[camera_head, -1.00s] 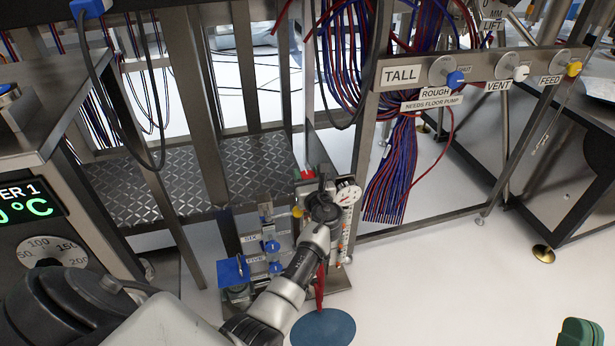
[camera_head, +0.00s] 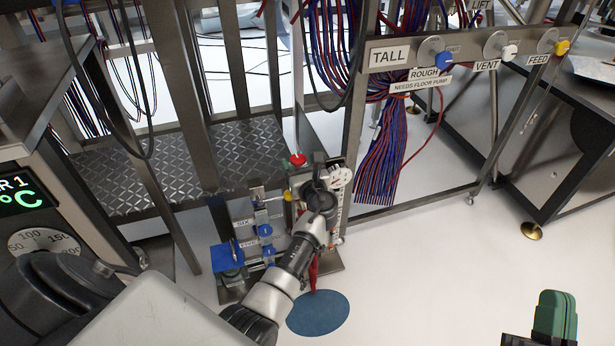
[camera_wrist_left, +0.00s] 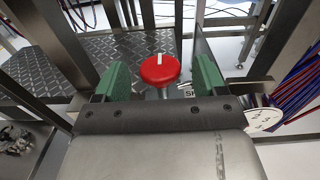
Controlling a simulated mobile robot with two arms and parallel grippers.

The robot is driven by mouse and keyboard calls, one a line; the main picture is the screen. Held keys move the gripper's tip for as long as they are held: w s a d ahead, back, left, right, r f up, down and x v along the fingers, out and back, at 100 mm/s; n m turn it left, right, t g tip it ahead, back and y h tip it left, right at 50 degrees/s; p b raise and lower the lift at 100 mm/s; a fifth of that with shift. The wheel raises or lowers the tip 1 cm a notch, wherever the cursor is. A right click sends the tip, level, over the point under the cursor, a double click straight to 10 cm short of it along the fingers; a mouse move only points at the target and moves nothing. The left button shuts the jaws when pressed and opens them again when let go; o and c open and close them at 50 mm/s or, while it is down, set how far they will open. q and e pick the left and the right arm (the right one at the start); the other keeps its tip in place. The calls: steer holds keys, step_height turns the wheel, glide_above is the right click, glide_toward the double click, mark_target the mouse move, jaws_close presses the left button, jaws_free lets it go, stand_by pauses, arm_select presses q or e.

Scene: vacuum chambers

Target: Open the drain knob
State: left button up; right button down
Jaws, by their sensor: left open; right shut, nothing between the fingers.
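A red round knob (camera_head: 297,159) with a white mark stands at the top of the small valve panel, left of my left gripper (camera_head: 318,188). In the left wrist view the red knob (camera_wrist_left: 160,69) lies between the two green fingers of my open left gripper (camera_wrist_left: 161,76), with a gap on each side. A partly hidden label beside it begins with "SH" (camera_wrist_left: 189,92). No label reading "drain" is legible. My right gripper (camera_head: 555,318) is at the lower right, partly cut off, with nothing held.
A yellow knob (camera_head: 288,196), blue knobs (camera_head: 265,231) and a white gauge (camera_head: 340,178) sit close around my left gripper. Steel frame posts (camera_head: 178,90) and a treadplate shelf (camera_head: 130,172) stand behind. A blue disc (camera_head: 318,313) lies on the floor. The white floor at right is open.

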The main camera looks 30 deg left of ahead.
arm_select(q)
steer(key=p+v, duration=0.2)
steer(key=v, duration=0.7)
arm_select(e)
step_height(320, 180, down, 6)
steer(key=w+g+h, duration=0.1)
steer(key=g+h, duration=0.1)
steer(key=g, duration=0.3)
steer(key=shift+d+f+g, duration=0.2)
steer(key=shift+d+g, duration=0.2)
steer(key=shift+d, duration=0.05)
arm_select(q)
steer(key=shift+w, duration=0.1)
